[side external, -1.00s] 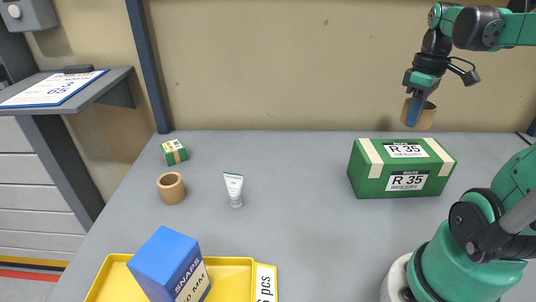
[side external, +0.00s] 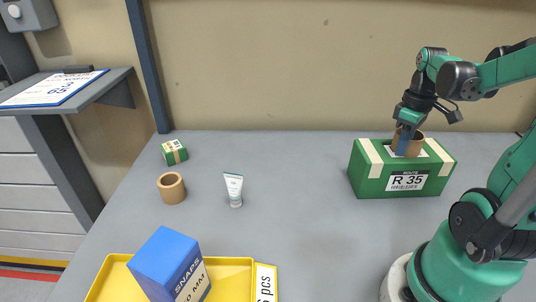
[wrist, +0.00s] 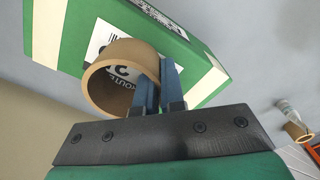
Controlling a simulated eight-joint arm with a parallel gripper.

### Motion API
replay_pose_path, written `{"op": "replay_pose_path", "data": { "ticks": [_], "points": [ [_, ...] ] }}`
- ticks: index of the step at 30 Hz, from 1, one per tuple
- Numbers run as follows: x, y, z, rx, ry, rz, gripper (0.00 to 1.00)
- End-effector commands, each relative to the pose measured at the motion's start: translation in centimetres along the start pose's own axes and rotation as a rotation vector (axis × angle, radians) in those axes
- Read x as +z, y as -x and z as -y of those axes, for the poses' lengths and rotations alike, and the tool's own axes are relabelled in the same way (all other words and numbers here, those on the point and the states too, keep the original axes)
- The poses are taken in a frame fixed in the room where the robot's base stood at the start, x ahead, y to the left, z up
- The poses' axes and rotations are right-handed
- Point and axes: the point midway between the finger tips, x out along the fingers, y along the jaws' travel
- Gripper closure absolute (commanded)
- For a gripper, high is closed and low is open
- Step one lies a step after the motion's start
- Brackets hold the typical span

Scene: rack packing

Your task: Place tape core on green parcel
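The green parcel (side external: 372,185) with cream tape bands and an R 35 label stands on the grey table at the right; in the wrist view (wrist: 205,62) it lies beyond the core. A brown tape core (side external: 422,143) is at my gripper, over the parcel's top; it also shows in the wrist view (wrist: 112,100). My gripper (side external: 404,147) points down with its blue fingers shut on one side of the core's wall (wrist: 160,82). The core is at or just above the parcel's top; whether it touches is hard to tell. Its lower edge is partly hidden by the fingers.
A second tape core (side external: 171,188) stands on the left of the table, near a small green box (side external: 174,152) and a white tube (side external: 234,189). A yellow tray (side external: 233,264) with a blue SNAPS box (side external: 169,264) is at the front. The table's middle is clear.

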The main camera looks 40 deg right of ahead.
Motion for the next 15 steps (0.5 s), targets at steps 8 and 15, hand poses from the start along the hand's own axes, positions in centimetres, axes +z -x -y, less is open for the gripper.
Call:
{"op": "replay_pose_path", "data": {
  "ticks": [8,15],
  "points": [
    [0.0,-0.02,0.0,0.0,0.0,0.0,0.64],
    [0.01,0.29,0.02,0.0,0.0,0.0,0.64]
  ]
}}
